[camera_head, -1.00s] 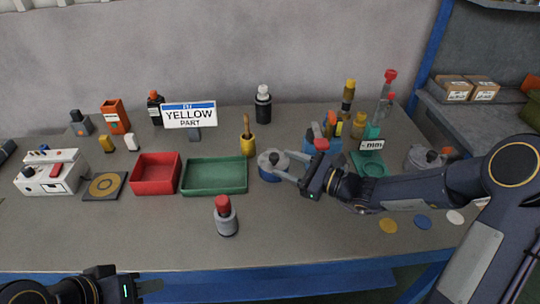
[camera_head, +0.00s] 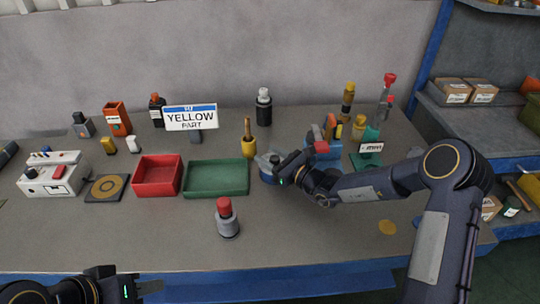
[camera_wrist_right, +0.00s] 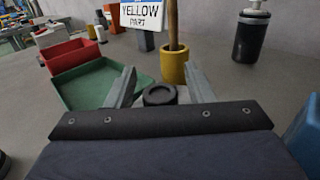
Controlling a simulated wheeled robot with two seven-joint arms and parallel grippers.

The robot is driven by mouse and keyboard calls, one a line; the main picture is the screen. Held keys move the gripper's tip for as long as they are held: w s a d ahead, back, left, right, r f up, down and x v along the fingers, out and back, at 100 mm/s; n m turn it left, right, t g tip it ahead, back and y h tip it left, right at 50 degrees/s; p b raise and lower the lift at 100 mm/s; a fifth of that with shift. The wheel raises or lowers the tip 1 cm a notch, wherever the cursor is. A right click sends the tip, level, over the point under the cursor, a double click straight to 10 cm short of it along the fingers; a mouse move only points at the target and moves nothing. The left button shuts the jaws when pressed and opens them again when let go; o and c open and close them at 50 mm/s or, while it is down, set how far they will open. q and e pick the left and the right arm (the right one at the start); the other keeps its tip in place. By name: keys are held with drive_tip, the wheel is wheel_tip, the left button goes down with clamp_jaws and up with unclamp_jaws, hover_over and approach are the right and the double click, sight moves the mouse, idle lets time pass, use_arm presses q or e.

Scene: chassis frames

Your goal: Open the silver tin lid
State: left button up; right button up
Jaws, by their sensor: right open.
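The silver tin (camera_head: 264,161) has a silver lid with a black knob and a blue lower body. It stands on the table right of the green tray, partly hidden by my right gripper (camera_head: 277,163). In the right wrist view the lid's black knob (camera_wrist_right: 160,95) shows between the two grey fingers of my right gripper (camera_wrist_right: 160,85). The fingers are open, one on each side of the knob; contact cannot be made out. My left gripper (camera_head: 140,286) is low at the bottom left, away from the tin; its finger gap is unclear.
The green tray (camera_head: 216,192) and red tray (camera_head: 157,192) lie left of the tin. A yellow holder with a wooden handle (camera_head: 248,148) stands just behind it. A red-capped grey cylinder (camera_head: 227,219) stands in front. Blue, green and yellow items crowd the right side.

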drive_tip(key=shift+c, duration=0.5)
clamp_jaws()
